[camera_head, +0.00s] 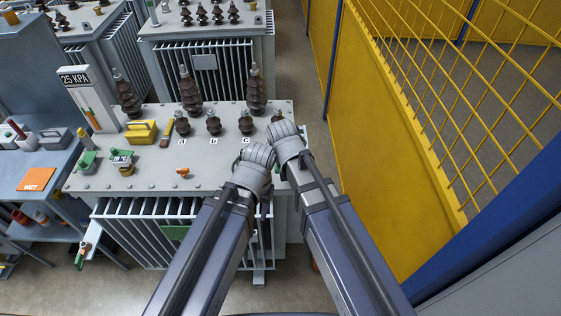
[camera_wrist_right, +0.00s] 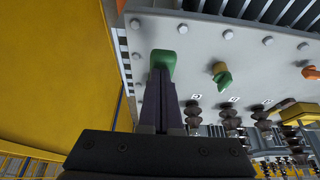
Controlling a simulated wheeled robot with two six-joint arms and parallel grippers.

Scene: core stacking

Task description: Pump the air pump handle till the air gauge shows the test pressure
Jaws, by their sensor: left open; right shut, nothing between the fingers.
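A white card marked 25 KPA (camera_head: 76,79) stands on the left of the grey tank top (camera_head: 150,180). A small dial (camera_head: 122,157) sits near the tank's left edge, but I cannot read it. In the right wrist view a green grip-like part (camera_wrist_right: 163,62), possibly the pump handle, stands near the tank corner; my arms cover that area in the head view. My right gripper (camera_wrist_right: 161,90) is shut and empty, its tips close to the green part; I cannot tell whether they touch. My left gripper (camera_head: 257,164) is open at the tank's front right, its fingers mostly hidden.
Tall brown bushings (camera_head: 190,95) and shorter ones marked a, b, c rise from the tank. A yellow box (camera_head: 141,132) and an orange knob (camera_head: 182,171) are on it. A yellow cage wall (camera_head: 365,130) stands right. A blue bench (camera_head: 45,165) is left.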

